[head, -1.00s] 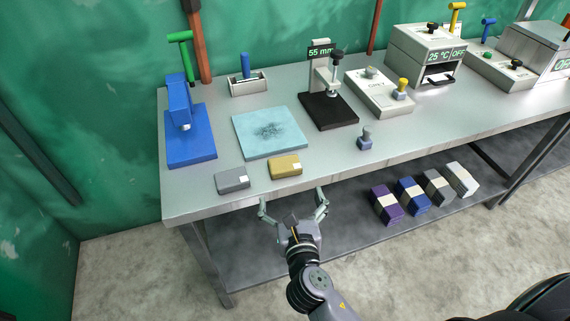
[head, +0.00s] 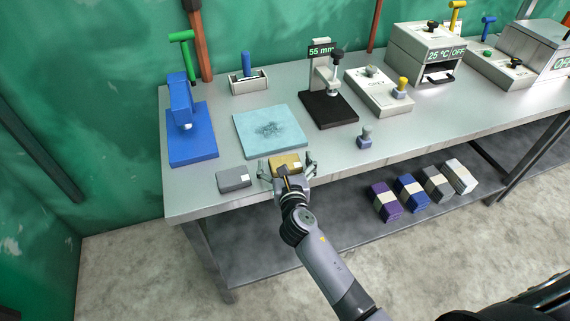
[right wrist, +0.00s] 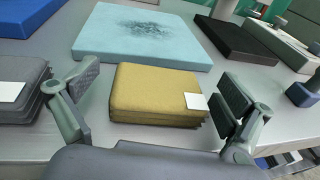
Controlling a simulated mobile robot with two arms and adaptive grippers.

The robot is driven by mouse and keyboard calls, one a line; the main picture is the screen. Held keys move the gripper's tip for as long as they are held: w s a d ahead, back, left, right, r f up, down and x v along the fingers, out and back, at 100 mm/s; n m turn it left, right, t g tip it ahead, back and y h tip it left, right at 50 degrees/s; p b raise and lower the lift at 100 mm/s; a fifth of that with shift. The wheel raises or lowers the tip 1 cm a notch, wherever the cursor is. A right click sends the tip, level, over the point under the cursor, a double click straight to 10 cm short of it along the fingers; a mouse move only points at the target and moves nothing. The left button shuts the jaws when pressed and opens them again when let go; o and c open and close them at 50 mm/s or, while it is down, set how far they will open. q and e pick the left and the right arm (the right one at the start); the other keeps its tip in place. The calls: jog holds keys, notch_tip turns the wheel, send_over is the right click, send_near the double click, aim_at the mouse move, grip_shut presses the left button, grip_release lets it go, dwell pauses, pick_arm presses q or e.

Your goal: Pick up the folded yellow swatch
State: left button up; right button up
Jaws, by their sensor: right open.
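The folded yellow swatch (head: 284,161) lies on the grey table near its front edge; a white tag sits on its right side. It also shows in the right wrist view (right wrist: 155,92). My right gripper (head: 288,166) is open, with one finger on each side of the swatch and gaps visible between fingers and cloth. In the right wrist view the gripper (right wrist: 160,105) shows its fingers left and right of the swatch. The front of the swatch is partly hidden by the gripper in the head view. My left gripper is not in view.
A folded grey swatch (head: 233,179) lies close to the left finger. A light blue pad (head: 270,132) lies just behind. A blue press (head: 190,146) stands to the left and a black-based gauge (head: 329,110) to the right. A small grey-blue stamp (head: 364,139) stands farther right.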

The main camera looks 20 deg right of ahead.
jog(key=shift+c, duration=0.8)
jog(key=c, duration=1.1)
